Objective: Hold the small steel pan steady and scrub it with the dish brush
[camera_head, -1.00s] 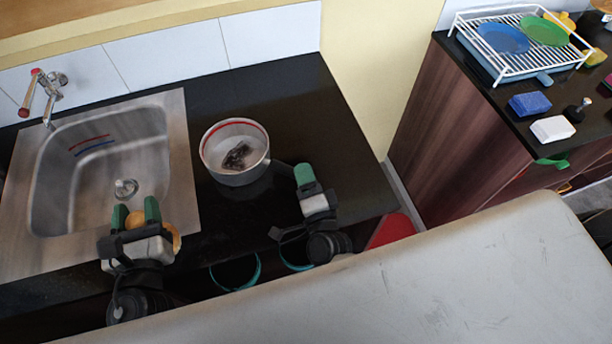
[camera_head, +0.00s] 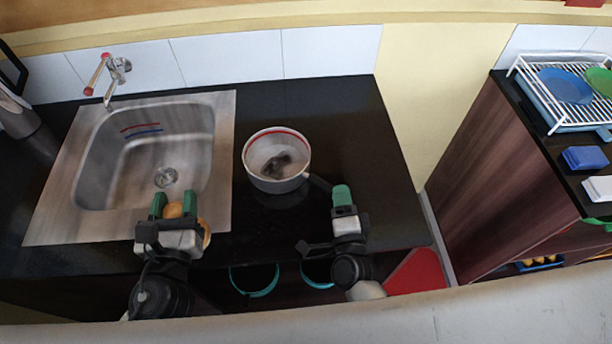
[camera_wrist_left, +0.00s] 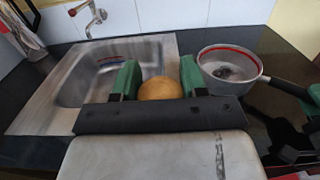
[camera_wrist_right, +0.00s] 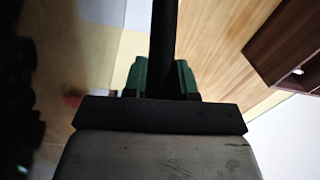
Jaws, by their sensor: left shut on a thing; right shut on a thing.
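The small steel pan (camera_head: 262,184) stands on the black counter right of the sink, with a red line inside its rim and a dark smudge on its bottom. My right gripper (camera_head: 341,194) is shut on its dark handle (camera_head: 319,183); the handle also shows between the green fingers in the right wrist view (camera_wrist_right: 164,40). My left gripper (camera_head: 174,204) is shut on a round wood-coloured piece, seemingly the dish brush (camera_wrist_left: 160,88), over the sink's front right edge, apart from the pan. The brush's bristles are hidden.
The steel sink (camera_head: 105,170) with a tap (camera_head: 115,72) lies on the left. A dish rack (camera_head: 550,95) with plates, a blue block (camera_head: 585,157) and a white block (camera_head: 598,188) are on the right-hand cabinet. Black counter behind the pan is clear.

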